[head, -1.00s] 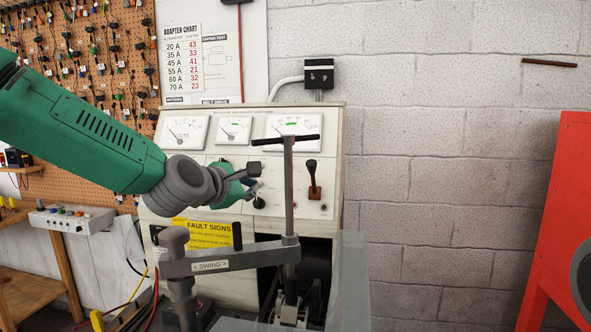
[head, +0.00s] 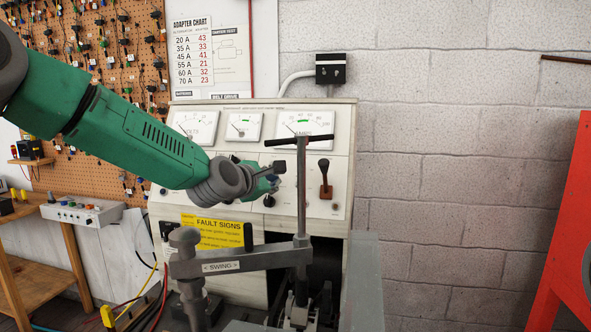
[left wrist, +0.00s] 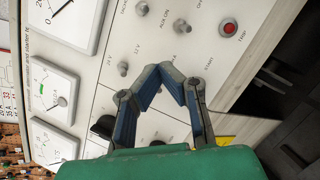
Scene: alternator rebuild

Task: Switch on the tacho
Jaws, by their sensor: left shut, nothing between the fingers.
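My left gripper (head: 273,184) is at the panel's middle, shut and empty. Its fingertips (left wrist: 171,76) are together in front of the panel, below these toggles; contact cannot be told. My right gripper is not in view.
A grey upright with a black T-handle (head: 301,190) and the "SWING" arm (head: 240,264) stand in front of the panel, close to my left gripper. A red round button (left wrist: 228,28) marked "Trip" is near the toggles. A red stand (head: 565,230) is at right.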

